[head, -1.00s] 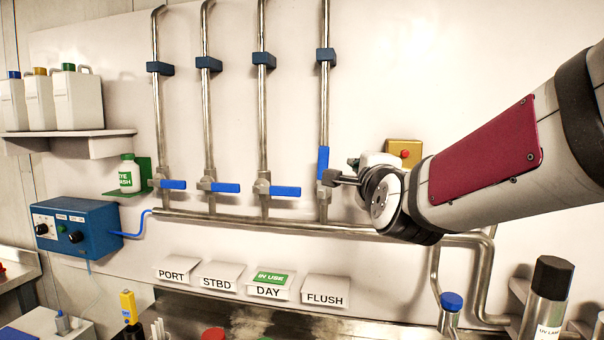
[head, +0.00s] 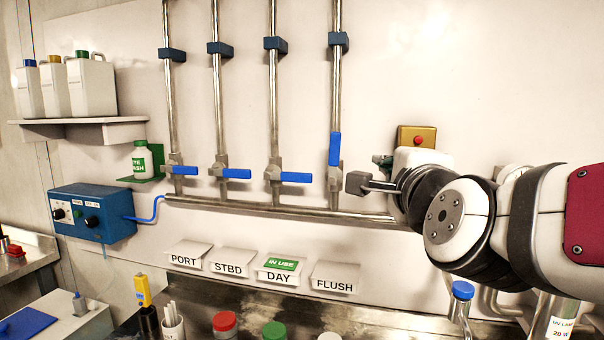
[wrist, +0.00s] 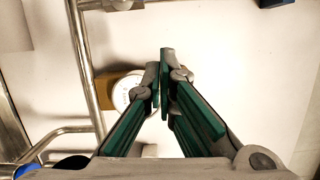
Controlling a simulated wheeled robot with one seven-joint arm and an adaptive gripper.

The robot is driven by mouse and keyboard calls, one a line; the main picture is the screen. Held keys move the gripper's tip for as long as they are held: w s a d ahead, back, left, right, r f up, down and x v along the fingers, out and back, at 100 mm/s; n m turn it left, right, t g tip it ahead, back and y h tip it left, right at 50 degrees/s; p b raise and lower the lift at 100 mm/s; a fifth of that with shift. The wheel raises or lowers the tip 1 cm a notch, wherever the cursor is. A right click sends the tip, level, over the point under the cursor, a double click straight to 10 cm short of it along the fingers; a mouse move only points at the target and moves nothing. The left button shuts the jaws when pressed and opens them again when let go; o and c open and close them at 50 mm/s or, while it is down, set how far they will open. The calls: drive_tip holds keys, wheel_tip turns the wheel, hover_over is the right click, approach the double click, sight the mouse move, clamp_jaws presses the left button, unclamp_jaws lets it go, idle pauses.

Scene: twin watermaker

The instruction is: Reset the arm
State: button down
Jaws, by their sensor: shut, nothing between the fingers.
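My gripper (head: 357,183) is shut and empty in front of the white wall panel. The other three blue handles, on the first (head: 184,170), second (head: 237,174) and third (head: 296,177) pipes, lie level, pointing right.
A yellow box with a red button (head: 417,138) is on the wall behind my wrist. Below are the PORT, STBD, DAY and FLUSH (head: 335,278) plates; a green IN USE tag (head: 282,264) sits on DAY. Bottles and capped jars (head: 225,322) stand along the bench.

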drive_tip(key=s+f+n+g+y, duration=0.2)
drive_tip(key=s+f+n+g, duration=0.5)
drive_tip(key=s+f+n, duration=0.4)
drive_tip(key=s+d+f+n+g, duration=0.1)
drive_tip(key=s+f+n+g, duration=0.2)
drive_tip(key=s, duration=0.3)
drive_tip(key=s+d+f+n+g+h+p, duration=0.1)
drive_tip(key=s+d+f+n+g, duration=0.1)
drive_tip(key=s+f+n+g, duration=0.2)
drive_tip(key=s+f+n, duration=0.1)
drive_tip(key=s, duration=0.2)
drive_tip(key=shift+s+d+f+n, duration=0.2)
drive_tip(key=shift+f+n, duration=0.1)
